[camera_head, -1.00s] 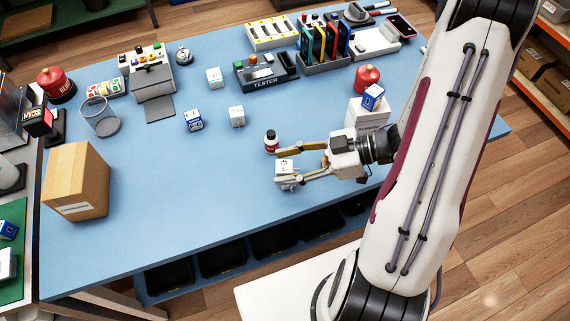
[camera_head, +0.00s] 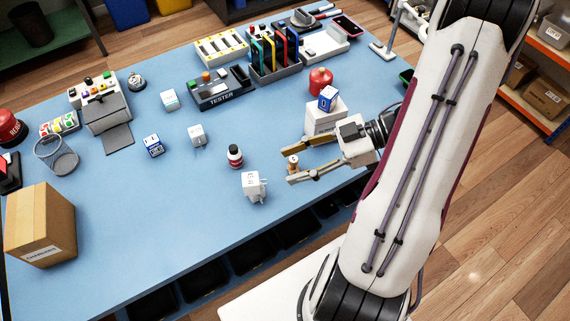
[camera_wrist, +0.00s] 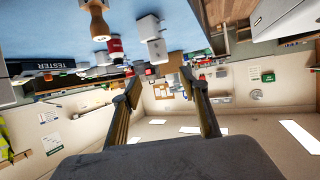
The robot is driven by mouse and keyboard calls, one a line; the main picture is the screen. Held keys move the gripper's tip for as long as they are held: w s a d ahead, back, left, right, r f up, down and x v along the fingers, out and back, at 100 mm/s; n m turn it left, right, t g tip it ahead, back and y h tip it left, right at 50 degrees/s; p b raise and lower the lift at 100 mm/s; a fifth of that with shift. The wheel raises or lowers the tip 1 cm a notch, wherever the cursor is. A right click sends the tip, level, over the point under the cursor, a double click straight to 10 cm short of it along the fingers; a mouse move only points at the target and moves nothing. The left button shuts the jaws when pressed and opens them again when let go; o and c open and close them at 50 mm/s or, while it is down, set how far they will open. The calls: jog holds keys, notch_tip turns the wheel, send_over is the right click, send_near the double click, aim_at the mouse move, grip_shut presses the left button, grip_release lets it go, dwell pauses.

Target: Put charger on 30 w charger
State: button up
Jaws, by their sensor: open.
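A larger white charger (camera_head: 253,185) with prongs on its right side lies on the blue table, left of my gripper and apart from it. Smaller cube chargers sit further back: a blue-and-white one (camera_head: 153,146), a white one (camera_head: 197,134) and a pale one (camera_head: 170,99). Another blue-and-white cube (camera_head: 328,97) rests on a white box (camera_head: 325,117). I cannot read which is the 30 W one. My gripper (camera_head: 288,166) is open over the front right of the table. Its fingers (camera_wrist: 160,90) show nothing between them in the wrist view.
A wooden-handled stamp (camera_head: 293,163) stands close to the fingers; it also shows in the wrist view (camera_wrist: 96,20). A small bottle (camera_head: 235,156) stands behind the white charger. A cardboard box (camera_head: 40,225) is at left. The table's front middle is clear.

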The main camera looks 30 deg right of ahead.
jog(key=shift+s+d+r, duration=0.1)
jog(key=shift+d, duration=0.2)
dwell(0.4)
jog(key=w+d+r+m+t+h, duration=0.1)
jog(key=w+d+r+t+h, duration=0.2)
jog(key=w, duration=0.4)
jog(key=w+d+r+m+t+h, duration=0.1)
jog(key=w+d+r+h, duration=0.15)
jog(key=w+h, duration=0.35)
jog(key=w+d+r+m+t+h, duration=0.1)
jog(key=d+r+m+h, duration=0.15)
jog(key=r, duration=0.25)
jog(key=w+d+r+m+h, duration=0.1)
jog(key=w+r+m+h, duration=0.1)
jog(key=r+h, duration=0.3)
jog(key=s+a+r+m+g, duration=0.2)
jog(key=s+a+r+m, duration=0.25)
jog(key=s, duration=0.45)
jog(key=s+a+f+m+g+y, duration=0.2)
jog(key=s+a+y, duration=0.2)
jog(key=s+a, duration=1)
jog(key=shift+s+f+m+g, duration=0.3)
jog(key=shift+s, duration=0.05)
